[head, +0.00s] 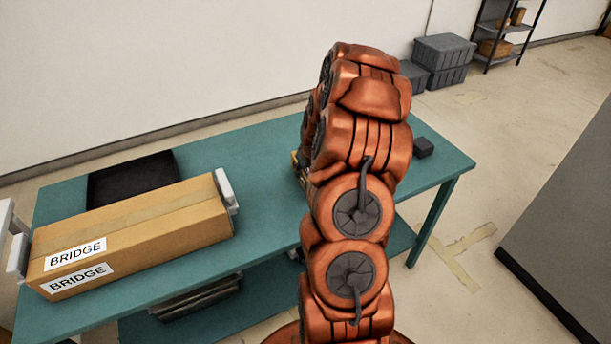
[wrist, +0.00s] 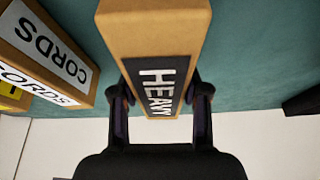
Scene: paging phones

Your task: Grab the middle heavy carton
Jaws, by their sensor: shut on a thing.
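A tan carton with a black label reading HEAVY (wrist: 155,28) stands between the fingers of my gripper (wrist: 162,95) in the wrist view. The fingers are shut on its two sides near the label. Whether it rests on the teal table or is lifted cannot be told. A carton marked CORDS (wrist: 42,48) is to its left, apart from it. In the head view my arm hides the gripper and nearly all of the cartons. No other HEAVY label shows, so its place among similar cartons cannot be told.
A long BRIDGE carton (head: 150,230) lies on the teal table (head: 250,160), with pale blocks at its ends. A black tray (head: 128,178) is behind it. A small dark block (head: 423,147) sits at the right. Grey crates (head: 440,52) stand on the floor behind.

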